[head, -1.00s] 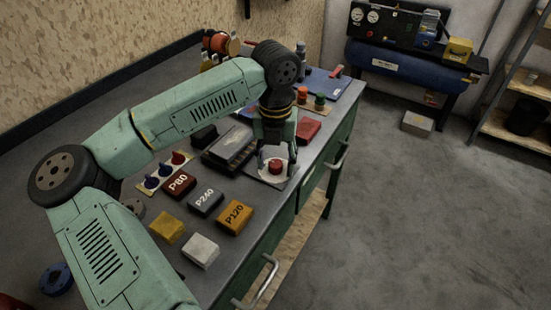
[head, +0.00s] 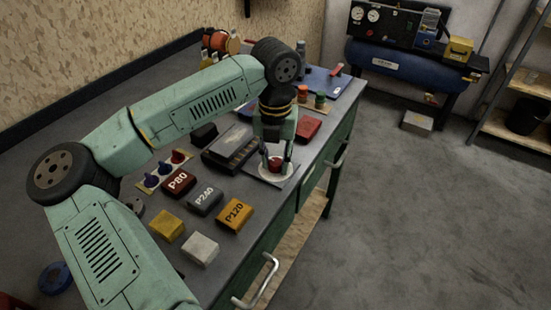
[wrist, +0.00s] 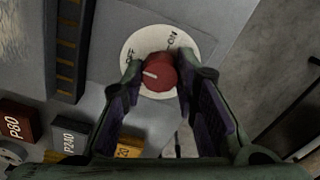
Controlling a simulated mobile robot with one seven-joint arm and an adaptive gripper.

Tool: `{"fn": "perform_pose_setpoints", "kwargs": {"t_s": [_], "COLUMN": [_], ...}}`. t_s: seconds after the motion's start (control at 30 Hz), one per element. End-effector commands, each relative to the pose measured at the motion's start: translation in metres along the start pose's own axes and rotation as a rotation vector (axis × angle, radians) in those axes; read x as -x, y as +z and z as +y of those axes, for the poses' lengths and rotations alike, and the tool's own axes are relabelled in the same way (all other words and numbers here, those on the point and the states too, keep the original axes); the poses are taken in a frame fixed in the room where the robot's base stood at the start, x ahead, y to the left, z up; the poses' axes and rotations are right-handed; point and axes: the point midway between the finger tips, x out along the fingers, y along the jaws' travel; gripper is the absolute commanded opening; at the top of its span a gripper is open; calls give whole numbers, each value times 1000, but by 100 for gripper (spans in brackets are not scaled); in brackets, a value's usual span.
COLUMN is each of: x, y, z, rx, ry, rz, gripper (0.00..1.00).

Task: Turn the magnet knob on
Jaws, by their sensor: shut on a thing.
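The red magnet knob (head: 275,163) sits on a round white dial (head: 266,177) near the bench's right edge. In the wrist view the knob (wrist: 161,72) has a white pointer mark facing left, near the "OFF" lettering. "ON" is printed at the dial's upper right (wrist: 184,40). My gripper (head: 276,157) points down over the dial and is shut on the knob, one finger on each side. In the wrist view my gripper (wrist: 163,74) partly covers the dial's sides.
A dark slotted block (head: 230,150) lies left of the dial. Sanding blocks marked P80 (head: 178,183), P240 (head: 205,200) and P120 (head: 235,215) lie nearer. A red block (head: 308,129) lies behind. The floor (head: 420,220) to the right is clear.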

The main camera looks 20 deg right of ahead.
Motion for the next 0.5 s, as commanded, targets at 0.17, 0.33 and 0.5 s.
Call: {"fn": "perform_pose_setpoints", "kwargs": {"t_s": [0.17, 0.33, 0.5], "x": [-4, -5, -4], "y": [0, 0, 0], "z": [0, 0, 0], "rx": [-79, -207, -366], "ry": [1, 2, 2], "rz": [-1, -2, -2], "gripper": [0, 0, 0]}}
